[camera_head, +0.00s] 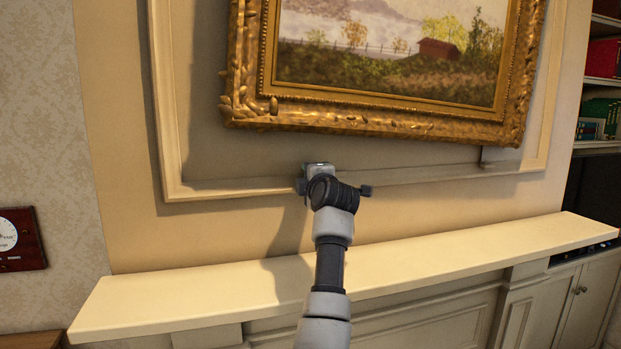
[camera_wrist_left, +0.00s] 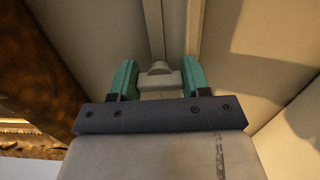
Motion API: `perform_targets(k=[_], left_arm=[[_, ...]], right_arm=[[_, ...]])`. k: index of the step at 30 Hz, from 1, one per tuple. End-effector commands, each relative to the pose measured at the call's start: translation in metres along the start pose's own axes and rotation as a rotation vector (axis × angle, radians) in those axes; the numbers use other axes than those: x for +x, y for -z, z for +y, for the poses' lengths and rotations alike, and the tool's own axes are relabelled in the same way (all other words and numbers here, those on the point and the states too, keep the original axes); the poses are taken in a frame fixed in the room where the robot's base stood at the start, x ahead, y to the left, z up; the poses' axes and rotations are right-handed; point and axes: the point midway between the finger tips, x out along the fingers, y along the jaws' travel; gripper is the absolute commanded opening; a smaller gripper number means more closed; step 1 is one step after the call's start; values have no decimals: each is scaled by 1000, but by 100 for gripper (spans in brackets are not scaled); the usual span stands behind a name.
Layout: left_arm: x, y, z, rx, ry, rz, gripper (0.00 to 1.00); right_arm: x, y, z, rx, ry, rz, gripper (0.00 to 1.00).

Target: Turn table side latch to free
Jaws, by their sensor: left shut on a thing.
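A small pale latch (camera_wrist_left: 160,70) with a rounded knob sits at the wall moulding in the left wrist view. My left gripper (camera_wrist_left: 159,80) has its two teal fingers on either side of it and is shut on it. In the head view my left gripper (camera_head: 319,172) is against the moulding below the gilt-framed painting. There the wrist and gripper body hide the latch, so its turn angle cannot be told. My right gripper is not in view.
The painting's ornate gold frame (camera_head: 375,122) hangs close above my gripper. A cream mantel shelf (camera_head: 190,295) runs below, under my forearm. A bookcase (camera_head: 602,85) stands at the right. A wooden clock plaque (camera_head: 20,238) hangs at the left.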

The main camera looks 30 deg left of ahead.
Motion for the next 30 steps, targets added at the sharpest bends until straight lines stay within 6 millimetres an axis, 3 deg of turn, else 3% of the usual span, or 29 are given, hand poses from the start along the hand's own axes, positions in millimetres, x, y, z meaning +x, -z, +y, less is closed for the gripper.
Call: perform_targets(k=[9, 10, 14, 23, 26, 30], left_arm=[[0, 0, 0, 5, -2, 0, 23], [0, 0, 0, 5, -2, 0, 51], [0, 0, 0, 4, -1, 0, 71], [-1, 0, -1, 2, -1, 0, 72], [-9, -1, -3, 1, -1, 0, 72], [-34, -1, -6, -2, -2, -2, 72]], right_arm=[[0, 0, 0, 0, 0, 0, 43], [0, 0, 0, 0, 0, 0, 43], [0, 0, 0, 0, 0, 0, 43], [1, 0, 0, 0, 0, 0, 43], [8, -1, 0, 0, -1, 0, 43], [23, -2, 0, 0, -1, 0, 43]])
